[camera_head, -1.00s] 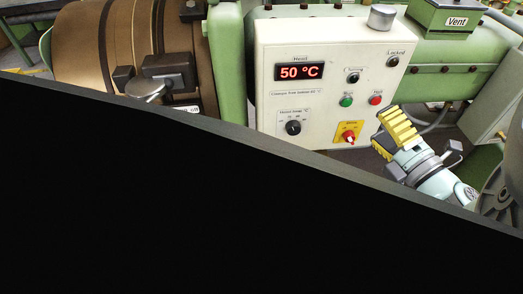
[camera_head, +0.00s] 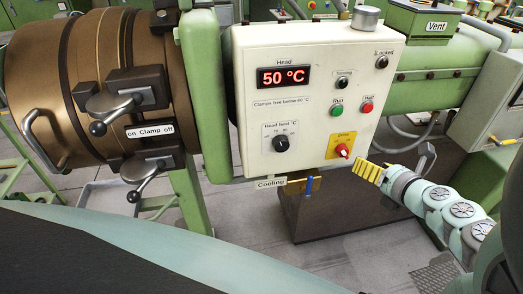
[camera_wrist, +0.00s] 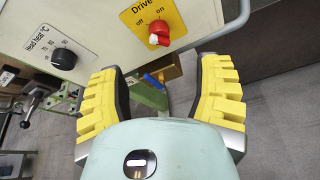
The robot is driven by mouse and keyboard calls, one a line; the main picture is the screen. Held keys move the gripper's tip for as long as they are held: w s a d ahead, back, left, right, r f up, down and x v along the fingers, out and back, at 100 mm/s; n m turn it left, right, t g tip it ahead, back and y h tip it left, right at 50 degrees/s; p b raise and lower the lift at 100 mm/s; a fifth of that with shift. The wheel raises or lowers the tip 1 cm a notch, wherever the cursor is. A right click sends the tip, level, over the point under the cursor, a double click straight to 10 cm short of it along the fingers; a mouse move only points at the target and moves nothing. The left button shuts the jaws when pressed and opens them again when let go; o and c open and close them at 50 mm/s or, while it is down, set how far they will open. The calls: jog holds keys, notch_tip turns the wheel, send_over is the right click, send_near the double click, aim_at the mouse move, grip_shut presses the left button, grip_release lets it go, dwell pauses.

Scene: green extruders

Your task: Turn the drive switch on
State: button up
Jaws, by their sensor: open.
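The drive switch (camera_head: 342,151) is a red knob on a yellow plate at the lower right of the white control panel (camera_head: 250,110). In the wrist view the red knob (camera_wrist: 158,38) is at the top centre, below the words "off" and "on"; I cannot tell which one it points at. My gripper (camera_head: 365,172) is just below and right of the switch in the head view, apart from it. In the wrist view its yellow-padded fingers (camera_wrist: 160,70) are wide apart and empty, with the knob beyond them.
The head heat dial (camera_wrist: 63,59) is left of the switch. A blue-handled cooling valve (camera_head: 309,185) hangs below the panel. Clamp handles (camera_head: 118,103) stick out at the left. The dark box (camera_head: 335,212) stands under the panel.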

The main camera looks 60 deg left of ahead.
aim_at(346, 153)
jog(key=p+x, duration=0.1)
jog(key=x, duration=1)
jog(key=shift+a+p, duration=0.15)
jog(key=shift+p, duration=0.2)
jog(key=shift+a+f, duration=0.25)
jog(key=shift+a, duration=0.15)
jog(key=shift+c, duration=0.2)
jog(key=shift+d, duration=0.1)
grip_shut()
